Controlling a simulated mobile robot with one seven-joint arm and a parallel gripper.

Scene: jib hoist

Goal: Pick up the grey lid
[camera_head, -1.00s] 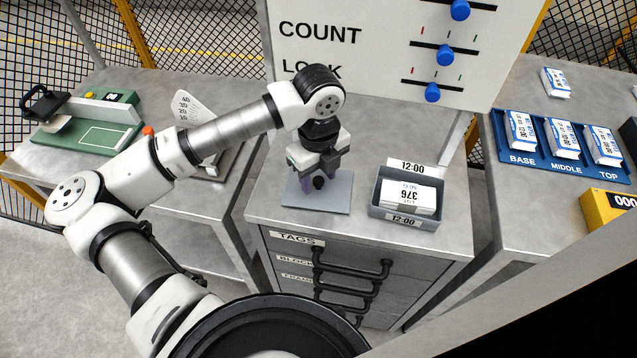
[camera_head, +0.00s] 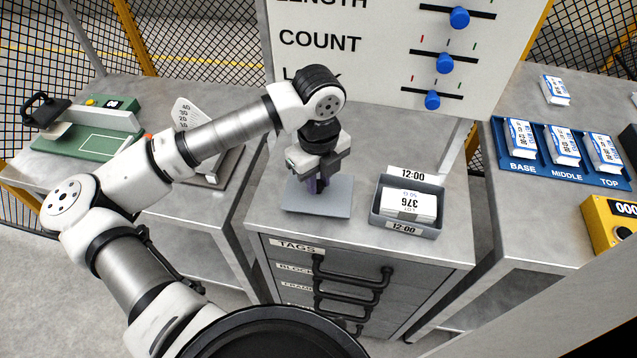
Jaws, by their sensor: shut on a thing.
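The grey lid (camera_head: 338,203) is a flat plate on the left part of the cabinet top (camera_head: 372,241). My gripper (camera_head: 314,186) is above the lid's middle, pointing down, with its purple-grey fingers shut on the lid's small dark knob. The fingers and gripper body hide the knob and the back part of the plate. The plate looks level. I cannot tell whether it touches the cabinet top or is just clear of it.
A grey open box (camera_head: 405,225) with a white packet labelled 376 stands right of the lid. A board with blue sliders (camera_head: 445,63) rises behind. A blue tray (camera_head: 560,170) holds packets on the right bench. A green device (camera_head: 88,138) is at left.

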